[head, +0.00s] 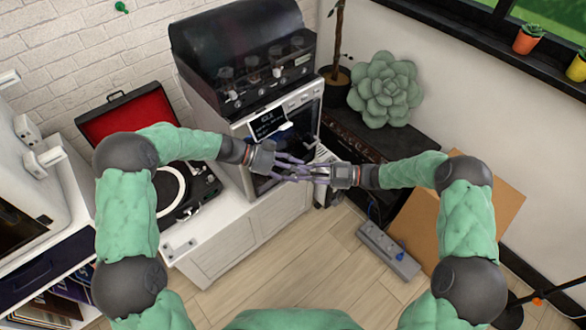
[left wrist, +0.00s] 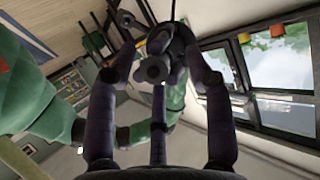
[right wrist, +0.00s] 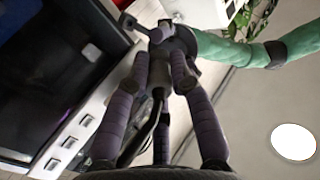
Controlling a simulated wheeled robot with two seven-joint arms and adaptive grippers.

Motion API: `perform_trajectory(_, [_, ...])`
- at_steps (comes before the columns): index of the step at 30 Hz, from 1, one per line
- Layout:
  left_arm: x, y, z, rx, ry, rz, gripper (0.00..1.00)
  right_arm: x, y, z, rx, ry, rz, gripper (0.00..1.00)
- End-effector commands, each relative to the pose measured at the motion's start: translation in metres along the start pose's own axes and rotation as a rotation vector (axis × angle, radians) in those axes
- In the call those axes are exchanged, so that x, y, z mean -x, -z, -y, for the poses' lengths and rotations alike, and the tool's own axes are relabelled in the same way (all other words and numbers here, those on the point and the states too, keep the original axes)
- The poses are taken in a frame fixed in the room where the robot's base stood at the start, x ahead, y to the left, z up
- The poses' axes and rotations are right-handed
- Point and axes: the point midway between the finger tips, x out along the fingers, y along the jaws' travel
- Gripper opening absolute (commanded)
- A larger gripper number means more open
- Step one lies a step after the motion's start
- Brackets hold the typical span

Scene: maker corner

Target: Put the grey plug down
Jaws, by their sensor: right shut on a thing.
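The grey plug (right wrist: 161,33) is at the fingertips of my right gripper (right wrist: 164,62), which is shut on it; a dark cable runs back between the fingers. It also shows in the left wrist view (left wrist: 151,68), with its rounded ends facing that camera. My left gripper (left wrist: 160,58) has its fingers spread wide around the plug and looks open. In the head view my left gripper (head: 297,166) and right gripper (head: 291,173) meet fingertip to fingertip in front of the oven, and the plug is too small and covered to make out.
A white cabinet (head: 226,245) carries the oven (head: 258,127) and an open red-lined record player (head: 135,105). A grey power strip (head: 378,243) with a blue part lies on the wooden floor.

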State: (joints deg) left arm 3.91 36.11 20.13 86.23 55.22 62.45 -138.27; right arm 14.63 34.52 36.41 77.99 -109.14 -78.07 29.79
Motion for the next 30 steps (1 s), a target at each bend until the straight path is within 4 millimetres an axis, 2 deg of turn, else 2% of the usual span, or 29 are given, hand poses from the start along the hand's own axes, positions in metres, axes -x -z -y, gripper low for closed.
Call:
perform_trajectory(1, [0.0,0.0,0.0,0.0,0.0,0.0,0.35,0.0,0.0,0.0,0.0,0.0,0.0,0.0])
perform_trajectory(3, [0.0,0.0,0.0,0.0,0.0,0.0,0.16,0.0,0.0,0.0,0.0,0.0,0.0,0.0])
perform_trajectory(5, [0.0,0.0,0.0,0.0,0.0,0.0,0.0,0.0,0.0,0.0,0.0,0.0,0.0,0.0])
perform_trajectory(8, [0.0,0.001,0.0,-0.001,0.0,-0.001,0.0,-0.001,-0.001,0.001,-0.002,0.001,0.001,0.0])
perform_trajectory(9, [0.0,0.001,0.0,-0.002,0.0,-0.001,0.0,-0.001,-0.001,0.001,-0.002,0.001,0.001,0.31])
perform_trajectory(11, [0.0,0.001,0.001,-0.002,0.0,-0.001,0.0,-0.001,-0.001,0.001,-0.003,0.002,0.001,0.48])
perform_trajectory(12, [0.0,0.001,0.001,-0.002,0.0,-0.001,0.0,-0.001,-0.001,0.001,-0.003,0.002,0.001,0.5])
perform_trajectory(23, [0.0,0.0,0.0,0.0,0.0,0.0,0.0,0.003,0.0,0.0,0.0,-0.001,0.001,0.5])
perform_trajectory(26, [0.0,0.0,0.0,0.0,0.0,0.0,0.0,0.012,0.0,-0.001,0.0,-0.002,0.001,0.5])
perform_trajectory(30, [0.0,0.0,0.0,0.0,0.0,0.0,0.0,0.036,-0.001,-0.001,-0.001,-0.004,0.001,0.5])
